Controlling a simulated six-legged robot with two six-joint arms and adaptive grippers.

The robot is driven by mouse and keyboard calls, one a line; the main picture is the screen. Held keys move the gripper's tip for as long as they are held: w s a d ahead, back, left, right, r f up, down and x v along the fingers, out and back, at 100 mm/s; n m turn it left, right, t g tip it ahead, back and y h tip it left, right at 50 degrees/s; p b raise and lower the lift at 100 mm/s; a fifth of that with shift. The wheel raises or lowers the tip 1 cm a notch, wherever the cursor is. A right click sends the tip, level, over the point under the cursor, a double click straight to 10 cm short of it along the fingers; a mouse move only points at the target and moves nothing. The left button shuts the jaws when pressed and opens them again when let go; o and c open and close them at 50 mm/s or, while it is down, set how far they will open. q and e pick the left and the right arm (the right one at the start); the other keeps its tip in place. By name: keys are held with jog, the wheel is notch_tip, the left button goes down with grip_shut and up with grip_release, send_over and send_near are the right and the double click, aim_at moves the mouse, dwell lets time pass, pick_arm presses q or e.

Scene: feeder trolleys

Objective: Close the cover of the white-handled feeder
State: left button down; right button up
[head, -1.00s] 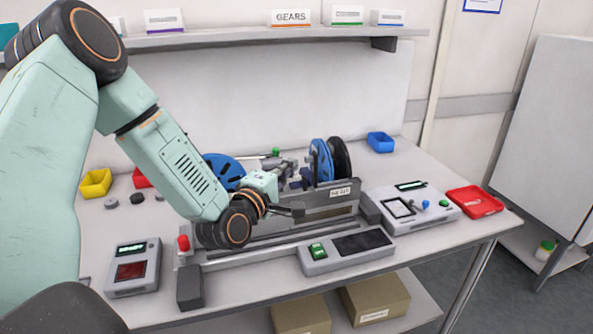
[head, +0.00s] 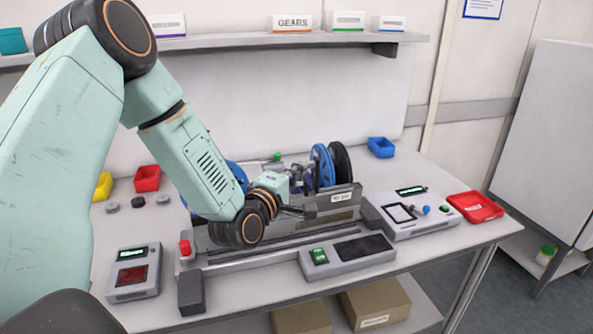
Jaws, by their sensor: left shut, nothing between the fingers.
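The feeder trolley (head: 325,216) stands at the middle of the bench, a grey body with a small labelled plate on its front panel. Blue and black reels (head: 341,163) and dark feeder parts show behind that panel. My left arm and wrist hide its left part. I cannot make out a white handle or tell how the cover stands. My left gripper (head: 297,211) is shut and empty, its fingers pointing right at the left end of the labelled panel; I cannot tell if they touch. My right gripper is not in view.
A control box with a green button (head: 348,255) lies in front of the trolley. A grey panel unit (head: 412,210) and a red tray (head: 474,207) are on the right. A readout box (head: 133,272) is front left. A blue bin (head: 381,147) stands at the back.

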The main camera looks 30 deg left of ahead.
pick_arm(q)
jog(key=w+d+f+m+g+y+p, duration=0.2)
jog(key=w+d+m+g+p, duration=0.3)
jog(key=w, duration=0.5)
jog(key=shift+d+m+g+p, duration=0.4)
jog(key=shift+d+g+p, duration=0.8)
jog(key=shift+d+p, duration=0.55)
jog(key=shift+a, duration=0.1)
